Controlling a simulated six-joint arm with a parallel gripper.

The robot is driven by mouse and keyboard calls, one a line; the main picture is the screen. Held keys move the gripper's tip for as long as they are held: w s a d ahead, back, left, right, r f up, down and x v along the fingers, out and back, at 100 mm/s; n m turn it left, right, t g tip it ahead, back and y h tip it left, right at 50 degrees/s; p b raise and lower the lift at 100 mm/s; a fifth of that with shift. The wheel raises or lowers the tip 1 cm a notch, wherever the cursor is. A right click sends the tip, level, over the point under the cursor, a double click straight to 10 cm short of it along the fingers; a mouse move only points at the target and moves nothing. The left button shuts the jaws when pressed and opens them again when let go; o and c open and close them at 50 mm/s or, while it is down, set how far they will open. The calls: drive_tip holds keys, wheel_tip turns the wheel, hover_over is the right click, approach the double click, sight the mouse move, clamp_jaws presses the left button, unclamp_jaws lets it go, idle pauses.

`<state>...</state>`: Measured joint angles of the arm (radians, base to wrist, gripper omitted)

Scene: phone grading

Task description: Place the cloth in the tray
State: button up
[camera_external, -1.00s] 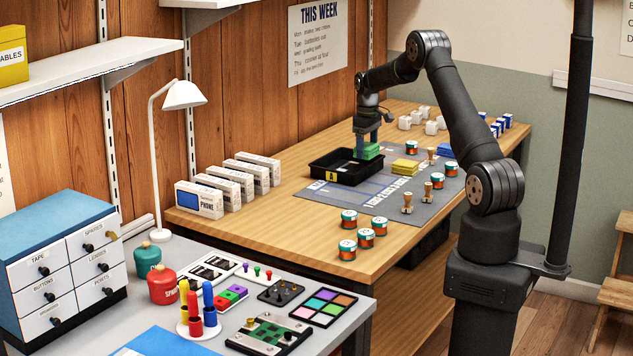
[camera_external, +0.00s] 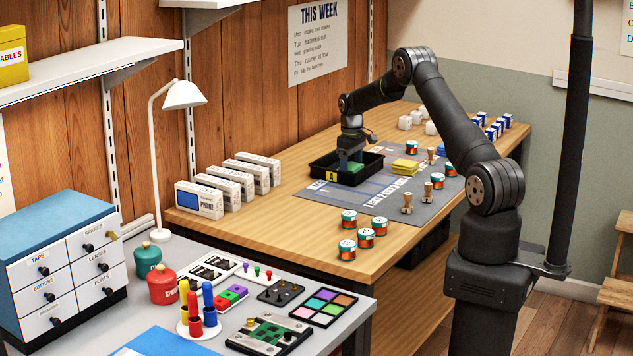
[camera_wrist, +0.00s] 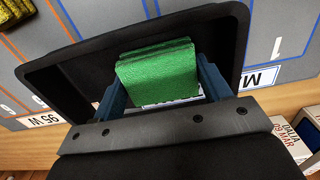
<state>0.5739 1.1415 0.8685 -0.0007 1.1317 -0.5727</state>
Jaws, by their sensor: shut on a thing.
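The green cloth (camera_wrist: 158,72) is a folded block between the two blue fingers of my gripper (camera_wrist: 160,85) in the wrist view. In the external view my gripper (camera_external: 351,165) points down into the black tray (camera_external: 376,164), shut on the cloth (camera_external: 356,167), whose green edge shows low inside the walls. The tray's dark rim (camera_wrist: 238,40) surrounds the cloth in the wrist view. Whether the cloth touches the tray floor cannot be told.
Yellow cloths (camera_external: 404,166) lie on the grey mat (camera_external: 385,198) right of the tray. Boxed phones (camera_external: 199,200) stand to the left. Orange-and-teal tins (camera_external: 348,219) and wooden stamps (camera_external: 407,203) stand toward the front and right. The mat between tray and tins is clear.

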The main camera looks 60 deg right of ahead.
sight(351, 166)
drive_tip(key=o, duration=0.9)
drive_tip(key=shift+f, duration=0.1)
drive_tip(key=shift+o, duration=0.2)
wheel_tip(351, 166, up, 12)
wheel_tip(351, 166, down, 12)
drive_tip(key=shift+f, duration=0.2)
drive_tip(key=shift+r, duration=2.25)
